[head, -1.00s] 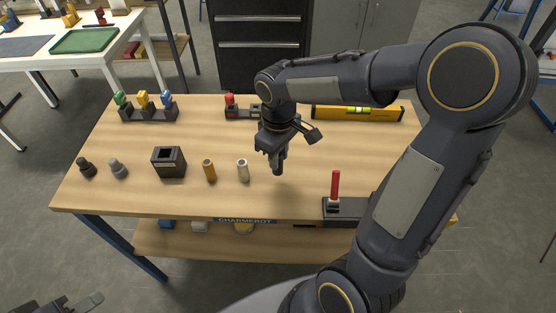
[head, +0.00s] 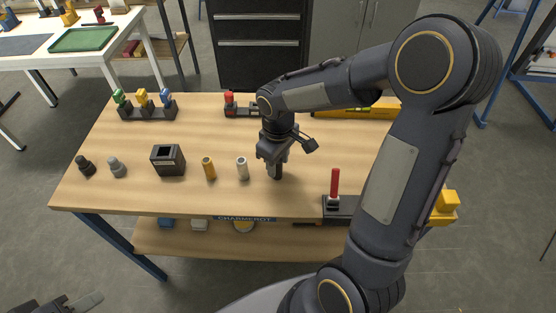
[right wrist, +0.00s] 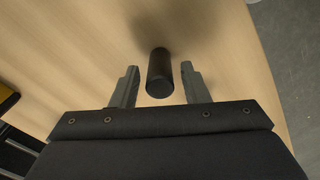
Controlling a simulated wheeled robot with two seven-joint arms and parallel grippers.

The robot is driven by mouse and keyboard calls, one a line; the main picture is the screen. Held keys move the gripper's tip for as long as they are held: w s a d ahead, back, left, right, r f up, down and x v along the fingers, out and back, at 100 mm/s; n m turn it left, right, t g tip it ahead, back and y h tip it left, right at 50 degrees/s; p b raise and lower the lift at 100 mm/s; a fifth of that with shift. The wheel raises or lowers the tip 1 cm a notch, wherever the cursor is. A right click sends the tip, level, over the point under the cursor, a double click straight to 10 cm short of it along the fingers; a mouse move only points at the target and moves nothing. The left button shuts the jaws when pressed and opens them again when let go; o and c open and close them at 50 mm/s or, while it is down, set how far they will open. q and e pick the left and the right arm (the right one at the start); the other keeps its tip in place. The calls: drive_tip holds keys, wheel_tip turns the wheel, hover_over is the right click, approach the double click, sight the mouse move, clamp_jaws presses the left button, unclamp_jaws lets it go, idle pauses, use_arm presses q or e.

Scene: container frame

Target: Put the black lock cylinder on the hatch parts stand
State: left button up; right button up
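The black lock cylinder (right wrist: 160,75) stands between the two fingers of my right gripper (right wrist: 160,88) in the right wrist view, with a narrow gap on each side. My right gripper is open, pointing down at the table; in the head view (head: 275,172) its fingers largely hide the cylinder. Several dark stands are on the table: one with a red piece (head: 240,107) at the back and one with a red rod (head: 342,207) at the front right. I cannot tell which is the hatch parts stand. My left gripper (head: 80,303) shows only partly at the bottom left.
A white cylinder (head: 242,169), a brass cylinder (head: 208,168) and a dark square block (head: 168,161) stand left of my right gripper. A rack (head: 148,110) with coloured pieces and a yellow level (head: 370,111) are at the back.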

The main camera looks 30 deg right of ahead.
drive_tip(key=shift+o, duration=0.3)
wheel_tip(320, 180, up, 12)
drive_tip(key=s+a+m+t+y, duration=0.2)
drive_tip(key=s+m, duration=0.1)
drive_tip(key=s, duration=0.5)
drive_tip(key=s+a+f+m+t+y, duration=0.1)
drive_tip(key=s+a+m+t, duration=0.1)
drive_tip(key=s, duration=0.7)
drive_tip(key=shift+m+t+y+p, duration=0.4)
drive_tip(key=shift+m+t, duration=0.4)
drive_tip(key=shift+m, duration=0.1)
